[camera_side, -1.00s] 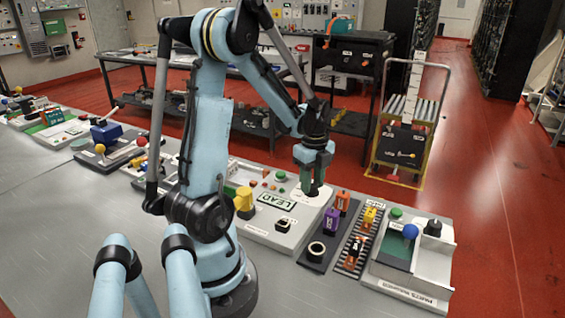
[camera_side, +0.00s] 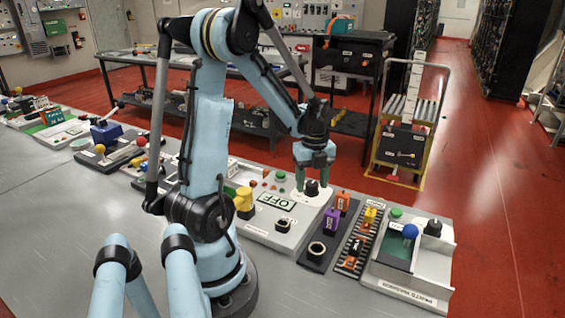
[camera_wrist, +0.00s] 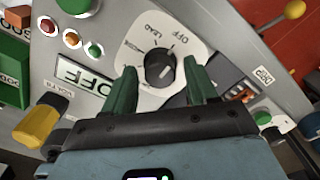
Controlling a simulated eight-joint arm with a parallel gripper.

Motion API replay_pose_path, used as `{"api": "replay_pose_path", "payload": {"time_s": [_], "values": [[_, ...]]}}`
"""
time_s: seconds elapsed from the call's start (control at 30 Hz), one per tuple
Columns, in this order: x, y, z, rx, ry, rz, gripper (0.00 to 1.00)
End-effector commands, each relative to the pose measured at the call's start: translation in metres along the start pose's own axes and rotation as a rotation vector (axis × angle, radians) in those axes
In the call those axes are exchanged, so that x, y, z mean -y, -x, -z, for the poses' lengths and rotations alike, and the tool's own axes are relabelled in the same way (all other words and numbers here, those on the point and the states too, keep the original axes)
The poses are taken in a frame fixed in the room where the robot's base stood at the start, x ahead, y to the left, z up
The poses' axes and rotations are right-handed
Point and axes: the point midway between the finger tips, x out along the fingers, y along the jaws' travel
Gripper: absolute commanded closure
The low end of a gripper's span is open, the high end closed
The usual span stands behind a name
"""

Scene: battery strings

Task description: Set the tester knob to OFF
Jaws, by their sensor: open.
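The black tester knob (camera_side: 312,187) sits on a round white dial plate on the light grey tester. In the wrist view, the knob (camera_wrist: 160,67) shows a pale pointer mark, and LEAD and OFF are printed on the dial around it. The tester display (camera_side: 276,202) reads OFF; the display (camera_wrist: 84,78) reads the same, rotated, in the wrist view. My gripper (camera_side: 315,178) is just above the knob, with its green fingers spread. In the wrist view my gripper (camera_wrist: 163,72) has one finger on each side of the knob, apart from it.
A yellow knob (camera_side: 244,199) and a green button (camera_side: 281,174) are on the same tester. A purple block (camera_side: 331,221) and an orange block (camera_side: 343,201) stand close on the right. A grey parts tray (camera_side: 415,265) is farther right. The steel bench front is clear.

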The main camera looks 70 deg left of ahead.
Motion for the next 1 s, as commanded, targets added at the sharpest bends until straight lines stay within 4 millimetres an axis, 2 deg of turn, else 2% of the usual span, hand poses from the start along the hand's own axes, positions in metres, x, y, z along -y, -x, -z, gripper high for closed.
{"api": "replay_pose_path", "payload": {"time_s": [0.5,1.0], "values": [[0.0,0.032,0.0,0.0,0.001,0.0,0.43],[0.0,0.035,0.0,0.0,0.001,0.0,0.43]]}}
